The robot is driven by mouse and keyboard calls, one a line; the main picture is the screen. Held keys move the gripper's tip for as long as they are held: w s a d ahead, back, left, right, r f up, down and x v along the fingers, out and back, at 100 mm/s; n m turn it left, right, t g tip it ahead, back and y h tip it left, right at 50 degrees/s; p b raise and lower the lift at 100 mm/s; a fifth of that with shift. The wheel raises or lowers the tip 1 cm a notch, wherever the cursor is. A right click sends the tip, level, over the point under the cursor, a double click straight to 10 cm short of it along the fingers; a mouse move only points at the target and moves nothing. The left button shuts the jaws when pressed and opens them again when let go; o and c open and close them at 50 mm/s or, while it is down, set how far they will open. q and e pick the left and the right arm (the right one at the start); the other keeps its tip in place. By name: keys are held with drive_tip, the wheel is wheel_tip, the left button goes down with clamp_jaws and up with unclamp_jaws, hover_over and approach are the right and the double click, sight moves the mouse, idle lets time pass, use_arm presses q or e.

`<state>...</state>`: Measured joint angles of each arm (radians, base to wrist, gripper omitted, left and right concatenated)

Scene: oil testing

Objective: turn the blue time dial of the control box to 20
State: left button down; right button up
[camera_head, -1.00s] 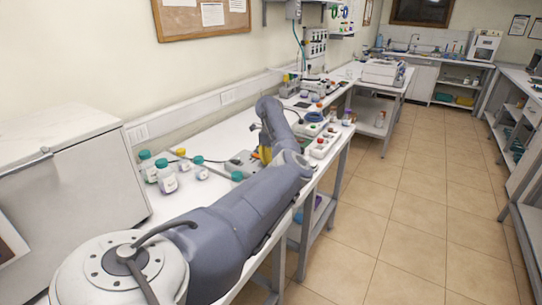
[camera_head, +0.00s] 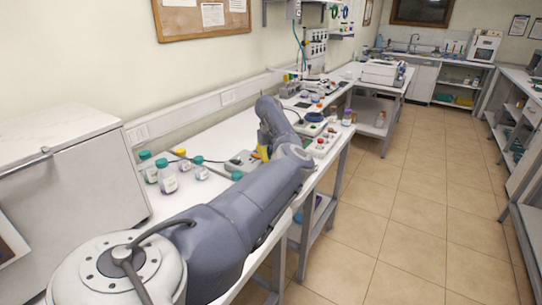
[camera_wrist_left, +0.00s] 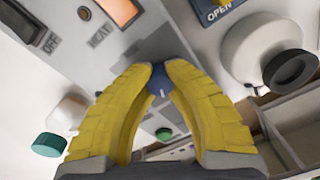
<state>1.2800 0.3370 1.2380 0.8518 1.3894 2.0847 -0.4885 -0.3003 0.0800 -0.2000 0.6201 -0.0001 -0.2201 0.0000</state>
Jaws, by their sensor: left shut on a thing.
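The control box (camera_wrist_left: 60,70) fills the left and middle of the left wrist view as a pale panel with "OFF" and "HEAT" labels and an orange-lit window (camera_wrist_left: 118,10). Its blue time dial (camera_wrist_left: 158,80) shows between the yellow fingertips of my left gripper (camera_wrist_left: 157,74), which are shut on it. A small white mark shows on the dial. The number it points at cannot be read. In the head view my left arm hides most of the box, and only a bit of yellow finger shows. My right gripper is in neither view.
Several capped bottles (camera_head: 167,178) stand on the bench (camera_head: 155,215) near the arm. In the left wrist view a white round part with a black end (camera_wrist_left: 265,60) is close at the right, beside a compartmented tray (camera_wrist_left: 295,130). A green-capped bottle (camera_wrist_left: 48,145) is at lower left.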

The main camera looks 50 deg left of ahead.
use_arm(q)
drive_tip(key=shift+a+r, duration=0.1)
drive_tip(key=shift+a, duration=0.05)
drive_tip(key=c, duration=1.4)
unclamp_jaws()
drive_tip(key=shift+c, duration=0.2)
drive_tip(key=o, duration=0.3)
wheel_tip(320, 180, up, 12)
drive_tip(key=shift+s, duration=0.25)
drive_tip(key=shift+w+f, duration=0.15)
drive_tip(key=shift+f, duration=2.95)
drive_tip(key=shift+w+f, duration=0.1)
drive_tip(key=shift+f, duration=2.95)
